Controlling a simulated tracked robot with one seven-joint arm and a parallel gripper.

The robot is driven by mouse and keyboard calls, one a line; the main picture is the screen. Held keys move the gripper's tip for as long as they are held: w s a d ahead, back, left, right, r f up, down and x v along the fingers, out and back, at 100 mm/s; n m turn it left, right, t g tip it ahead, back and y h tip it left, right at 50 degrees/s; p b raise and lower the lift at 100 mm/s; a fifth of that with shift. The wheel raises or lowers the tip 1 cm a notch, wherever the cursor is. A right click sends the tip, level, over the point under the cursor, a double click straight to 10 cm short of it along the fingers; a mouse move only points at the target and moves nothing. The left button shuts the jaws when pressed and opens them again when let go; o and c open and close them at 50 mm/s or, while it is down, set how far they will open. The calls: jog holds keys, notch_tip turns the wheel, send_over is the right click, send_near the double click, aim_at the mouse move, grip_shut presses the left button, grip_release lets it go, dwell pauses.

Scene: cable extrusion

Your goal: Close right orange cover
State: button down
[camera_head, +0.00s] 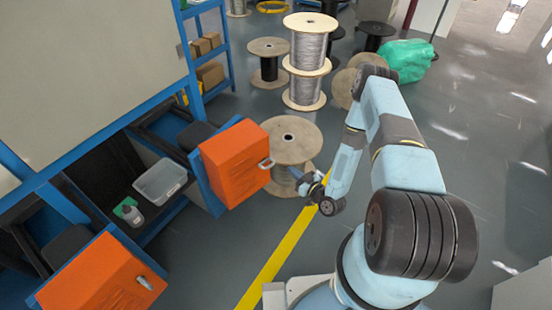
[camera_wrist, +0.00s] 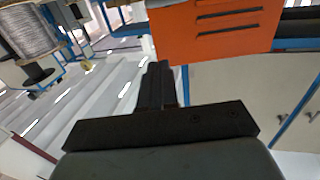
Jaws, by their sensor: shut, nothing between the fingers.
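The right orange cover (camera_head: 232,162) is a boxy orange panel with a light handle (camera_head: 267,163) on its right face. It stands out at an angle from the blue frame, leaving an open bay to its left. In the wrist view the orange cover (camera_wrist: 210,32) with dark slots fills the top middle, beyond my fingers. My gripper (camera_head: 298,176) is just right of the handle and appears apart from it. In the wrist view my gripper (camera_wrist: 159,80) has its dark fingers together, with nothing between them. The handle does not show in the wrist view.
A second orange cover (camera_head: 102,280) stands at lower left. A clear bin (camera_head: 160,181) and a small bottle (camera_head: 128,213) sit in the bay. A wooden cable spool (camera_head: 291,140) stands behind my gripper. Floor by the yellow line (camera_head: 285,248) is clear.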

aim_at(267, 149)
jog(key=x, duration=1.3)
jog(key=shift+w+a, duration=0.2)
jog(key=shift+w, duration=0.1)
